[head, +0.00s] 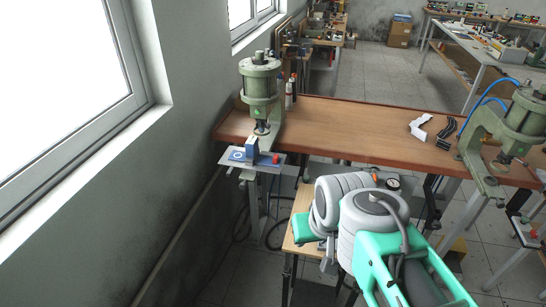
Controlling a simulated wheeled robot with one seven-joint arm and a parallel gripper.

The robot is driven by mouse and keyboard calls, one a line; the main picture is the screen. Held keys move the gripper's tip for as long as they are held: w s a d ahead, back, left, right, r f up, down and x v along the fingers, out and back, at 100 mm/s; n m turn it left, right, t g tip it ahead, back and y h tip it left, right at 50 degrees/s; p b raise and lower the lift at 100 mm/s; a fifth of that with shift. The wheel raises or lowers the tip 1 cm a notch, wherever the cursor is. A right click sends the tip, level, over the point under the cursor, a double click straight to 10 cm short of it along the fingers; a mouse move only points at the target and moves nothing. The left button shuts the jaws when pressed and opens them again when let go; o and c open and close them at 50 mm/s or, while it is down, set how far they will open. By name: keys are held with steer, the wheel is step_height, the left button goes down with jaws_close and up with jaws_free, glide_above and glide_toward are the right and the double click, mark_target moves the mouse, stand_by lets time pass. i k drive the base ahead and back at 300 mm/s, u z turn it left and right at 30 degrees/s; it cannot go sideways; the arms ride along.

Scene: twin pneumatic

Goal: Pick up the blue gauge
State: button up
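A small upright blue block (252,147), which looks like the blue gauge, stands on a light metal plate (228,164) below the left green press (260,85). A flat blue piece with a pale round centre (238,155) lies just left of it on the same plate. The block is small here, so its details cannot be made out. My white and teal arm is in the lower middle and right, well apart from the block. My gripper's fingers do not show; they are out of sight behind or below my arm.
A brown workbench (340,128) runs behind, largely clear in the middle. White (419,126) and black (446,131) bracket-like parts lie at its right, near a second green press (520,120). A grey wall with a window is close on the left.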

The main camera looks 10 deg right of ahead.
mark_target(251, 148)
steer(key=z, duration=0.35)
steer(key=k, duration=0.4)
steer(key=u, duration=0.85)
steer(key=i, duration=1.05)
steer(key=u, duration=1.25)
steer(key=i, duration=0.2)
steer(key=u, duration=0.15)
